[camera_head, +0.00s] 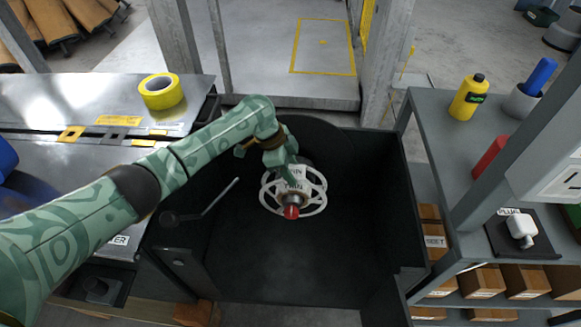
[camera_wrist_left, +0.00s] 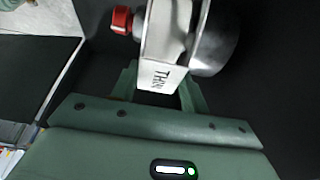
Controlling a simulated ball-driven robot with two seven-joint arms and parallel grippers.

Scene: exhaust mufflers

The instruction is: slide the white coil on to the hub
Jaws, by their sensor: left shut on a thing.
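The white coil (camera_head: 294,187) is a spoked wheel with a label reading THIN, inside the black bin in the head view. My left gripper (camera_head: 289,176) reaches down to its upper side and is shut on it. In the left wrist view, the white coil (camera_wrist_left: 160,60) sits between the green fingers. The hub's red tip (camera_head: 291,212) shows in front of the coil's middle, and the red tip also shows in the wrist view (camera_wrist_left: 122,20), left of the coil. Rounded metal (camera_wrist_left: 220,48) shows right of it. The coil hides how the hub passes through. My right gripper is not in view.
The black bin (camera_head: 355,270) has walls around the coil, with free room in front. A metal bench with yellow tape (camera_head: 161,91) stands left. A grey shelf with a yellow bottle (camera_head: 468,97), a red cylinder (camera_head: 489,157) and boxes stands right.

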